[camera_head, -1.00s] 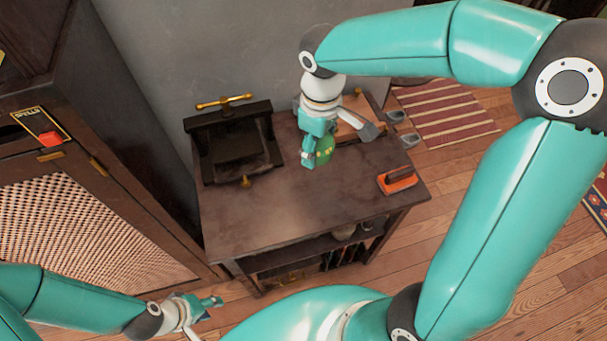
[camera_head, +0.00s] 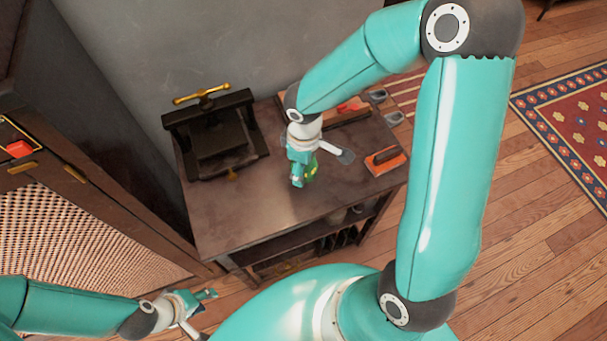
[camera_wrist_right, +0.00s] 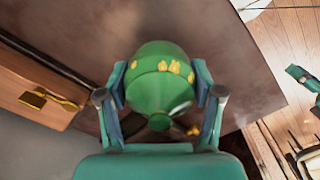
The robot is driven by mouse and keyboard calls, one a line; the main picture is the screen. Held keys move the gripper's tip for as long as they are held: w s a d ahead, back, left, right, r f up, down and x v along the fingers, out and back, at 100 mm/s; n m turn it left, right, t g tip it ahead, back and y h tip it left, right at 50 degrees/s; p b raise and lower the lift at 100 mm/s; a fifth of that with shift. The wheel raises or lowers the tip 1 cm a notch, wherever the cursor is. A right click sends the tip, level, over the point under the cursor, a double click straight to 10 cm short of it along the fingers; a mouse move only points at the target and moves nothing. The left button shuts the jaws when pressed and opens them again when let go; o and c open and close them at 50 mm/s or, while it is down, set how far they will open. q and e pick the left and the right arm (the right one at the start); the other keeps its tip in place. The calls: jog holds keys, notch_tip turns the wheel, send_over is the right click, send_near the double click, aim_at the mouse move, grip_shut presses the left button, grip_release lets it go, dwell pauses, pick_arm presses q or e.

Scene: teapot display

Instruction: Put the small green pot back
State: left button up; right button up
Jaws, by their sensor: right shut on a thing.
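The small green pot (camera_wrist_right: 160,75) has yellow flower marks and fills the middle of the right wrist view. My right gripper (camera_wrist_right: 161,92) is shut on it, with one finger on each side. In the head view the right gripper (camera_head: 302,178) is over the dark wooden table (camera_head: 255,207), and a bit of the green pot (camera_head: 312,168) shows beside the fingers. I cannot tell whether the pot touches the tabletop. My left gripper (camera_head: 203,297) is low at the left, away from the table; its finger opening is unclear.
A black press with a brass handle (camera_head: 212,135) stands at the table's back left. An orange-based brush-like block (camera_head: 385,160) lies near the right edge. A wooden tray (camera_head: 345,115) lies at the back right. The front middle of the tabletop is clear. A cabinet (camera_head: 75,235) stands left.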

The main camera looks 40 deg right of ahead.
jog(key=shift+f+b, duration=0.35)
jog(key=shift+f, duration=1.75)
jog(key=shift+f, duration=0.1)
jog(key=o, duration=1.3)
